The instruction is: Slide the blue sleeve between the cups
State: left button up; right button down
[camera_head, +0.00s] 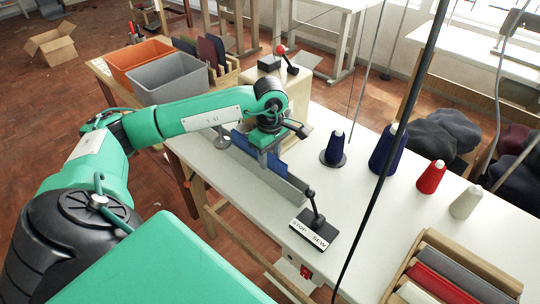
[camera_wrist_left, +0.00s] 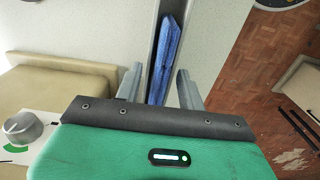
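The blue sleeve (camera_head: 238,139) stands on edge in a narrow grey channel (camera_head: 284,189) on the white table, partly hidden by my left gripper. In the left wrist view the sleeve (camera_wrist_left: 166,52) runs lengthwise in the slot, its near end between my fingers. My left gripper (camera_head: 264,158) is over the channel. In the wrist view its two fingers (camera_wrist_left: 160,88) are spread, with visible gaps to the sleeve on both sides. A small grey round piece (camera_head: 222,139) stands beside the sleeve; I cannot tell whether it is one of the cups. My right gripper is not in view.
A black-based lever marked STOP and SEW (camera_head: 315,230) stands near the channel's near end. Thread cones, including a red one (camera_head: 431,177), and a rack of rolls (camera_head: 445,275) are on the right. A beige block (camera_head: 292,106) stands behind the gripper. Grey bin (camera_head: 170,80) is at the left.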

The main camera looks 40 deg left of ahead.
pick_arm(q)
notch_tip(320, 180, up, 14)
jog(key=shift+f, duration=0.15)
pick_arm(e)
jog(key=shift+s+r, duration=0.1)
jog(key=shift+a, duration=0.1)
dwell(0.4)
